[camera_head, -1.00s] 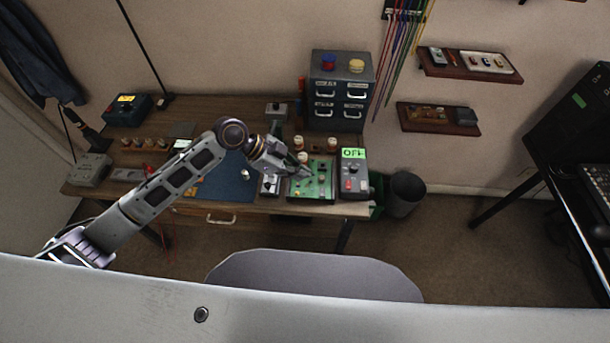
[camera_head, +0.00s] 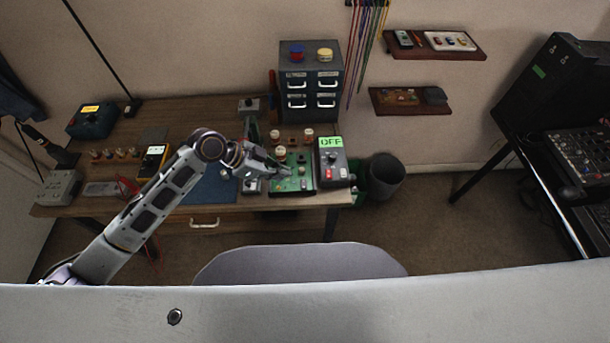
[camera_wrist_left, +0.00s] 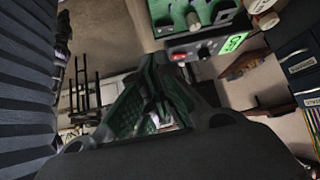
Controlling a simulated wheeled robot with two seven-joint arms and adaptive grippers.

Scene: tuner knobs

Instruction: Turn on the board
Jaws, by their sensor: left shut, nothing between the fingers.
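The green board (camera_head: 302,184) lies at the right end of the wooden bench, with round cream-topped knobs at its back. Beside it on the right stands a grey power box (camera_head: 333,166) with a red switch (camera_head: 328,174) and a lit green display (camera_head: 331,142) reading OFF. My left gripper (camera_head: 287,172) is shut and empty, over the board and left of the box, hiding part of the board. In the left wrist view, the shut fingers (camera_wrist_left: 157,66) appear just below the board (camera_wrist_left: 190,14), near the red switch (camera_wrist_left: 178,56) and the display (camera_wrist_left: 235,42). My right gripper is not in view.
A grey drawer cabinet (camera_head: 312,84) stands behind the board. A yellow multimeter (camera_head: 152,162) and a blue mat (camera_head: 213,186) lie to the left. A bin (camera_head: 385,178) stands on the floor right of the bench. A chair (camera_head: 295,263) is in front.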

